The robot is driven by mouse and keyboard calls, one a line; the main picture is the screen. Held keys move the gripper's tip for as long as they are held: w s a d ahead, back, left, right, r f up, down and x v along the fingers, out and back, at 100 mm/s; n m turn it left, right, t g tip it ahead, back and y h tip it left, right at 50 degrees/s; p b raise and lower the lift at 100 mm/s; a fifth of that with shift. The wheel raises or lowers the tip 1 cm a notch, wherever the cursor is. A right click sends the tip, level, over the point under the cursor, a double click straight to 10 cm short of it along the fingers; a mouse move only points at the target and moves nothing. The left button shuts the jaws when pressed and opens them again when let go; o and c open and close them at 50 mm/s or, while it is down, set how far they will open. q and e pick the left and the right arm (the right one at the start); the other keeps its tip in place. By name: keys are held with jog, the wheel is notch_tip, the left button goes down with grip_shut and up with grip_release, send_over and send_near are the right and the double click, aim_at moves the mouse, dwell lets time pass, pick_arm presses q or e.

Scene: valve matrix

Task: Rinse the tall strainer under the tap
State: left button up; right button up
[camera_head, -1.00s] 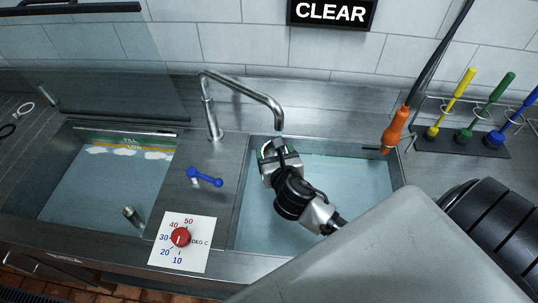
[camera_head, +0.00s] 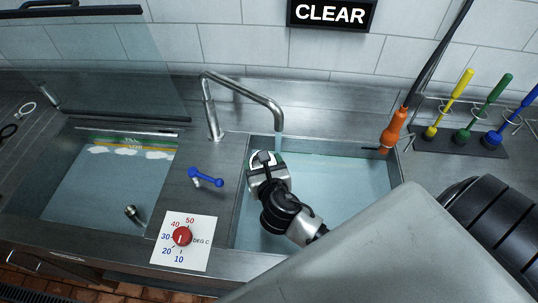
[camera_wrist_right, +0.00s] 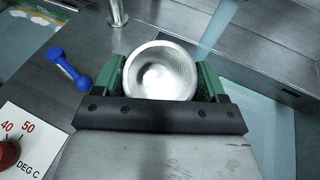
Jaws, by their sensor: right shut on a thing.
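My right gripper (camera_head: 264,160) is over the left part of the right basin, close to the tap's outlet. In the right wrist view its green-lined fingers (camera_wrist_right: 165,80) are shut on a round, shiny metal strainer (camera_wrist_right: 160,72), seen from its open top. Its height and any holes cannot be made out. The tap (camera_head: 243,90) arches over the basin, and a pale water stream (camera_head: 278,147) falls from its end. In the wrist view the stream (camera_wrist_right: 217,25) passes beside the strainer, to its upper right. My left gripper is not in view.
A blue lever (camera_head: 205,179) and a red temperature dial (camera_head: 182,237) sit left of the right basin. A small metal cylinder (camera_head: 133,214) is in the left basin (camera_head: 95,190). An orange-handled sprayer (camera_head: 394,128) and several coloured brushes (camera_head: 475,115) stand at right.

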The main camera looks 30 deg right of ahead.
jog(key=shift+s+a, duration=0.45)
jog(key=shift+a, duration=0.4)
jog(key=shift+s+a, duration=0.45)
jog(key=shift+a, duration=0.4)
jog(key=shift+r+p, duration=0.15)
jog(key=shift+p, duration=0.2)
jog(key=s+a+r+p, duration=0.2)
jog(key=a+r+p, duration=0.1)
jog(key=a+p, duration=0.1)
jog(key=shift+a+r+p, duration=0.25)
jog(key=shift+r+p, duration=0.15)
jog(key=shift+s, duration=0.1)
